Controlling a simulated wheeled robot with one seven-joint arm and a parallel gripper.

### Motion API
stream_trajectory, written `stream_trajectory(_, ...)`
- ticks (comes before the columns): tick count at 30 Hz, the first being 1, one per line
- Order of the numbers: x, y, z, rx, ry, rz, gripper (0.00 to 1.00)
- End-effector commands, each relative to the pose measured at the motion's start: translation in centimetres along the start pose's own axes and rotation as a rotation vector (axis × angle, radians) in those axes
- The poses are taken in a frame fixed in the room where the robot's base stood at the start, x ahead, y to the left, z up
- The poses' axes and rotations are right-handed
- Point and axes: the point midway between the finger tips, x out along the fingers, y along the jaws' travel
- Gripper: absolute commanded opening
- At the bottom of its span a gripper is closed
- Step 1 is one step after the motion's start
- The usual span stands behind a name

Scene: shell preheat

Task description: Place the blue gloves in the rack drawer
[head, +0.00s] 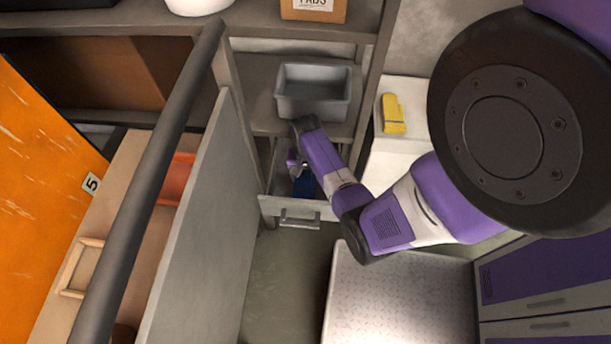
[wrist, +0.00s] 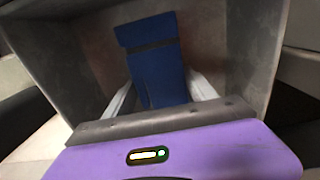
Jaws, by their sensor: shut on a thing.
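The blue gloves (wrist: 156,62) are dark blue with a black band and lie between my gripper's fingers (wrist: 168,95) in the wrist view. My gripper is shut on them. In the head view the gloves (head: 304,184) show as a small blue patch below my gripper (head: 300,168), inside the open rack drawer's outline. The rack drawer (head: 288,207) is grey, pulled out, with a bar handle at its front. Its walls surround the gloves in the wrist view. Whether the gloves touch the drawer floor I cannot tell. My arm hides part of the drawer.
A grey bin (head: 315,108) stands on the shelf above the drawer. A grey panel (head: 200,225) stands left of the drawer, and a speckled light-topped table (head: 400,300) is in front to the right.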

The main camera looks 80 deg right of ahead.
Motion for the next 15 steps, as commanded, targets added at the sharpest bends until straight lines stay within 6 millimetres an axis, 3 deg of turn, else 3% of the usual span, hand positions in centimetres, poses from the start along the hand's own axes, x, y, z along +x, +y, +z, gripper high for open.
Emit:
stream_trajectory(10, 0.40, -0.06, -0.02, -0.001, 0.001, -0.001, 0.09)
stream_trajectory(11, 0.32, -0.04, -0.01, -0.001, 0.001, -0.001, 0.71)
stream_trajectory(13, 0.30, -0.04, -0.01, -0.001, 0.001, -0.001, 0.85)
stream_trajectory(15, 0.30, -0.03, 0.00, -0.001, 0.001, -0.001, 0.87)
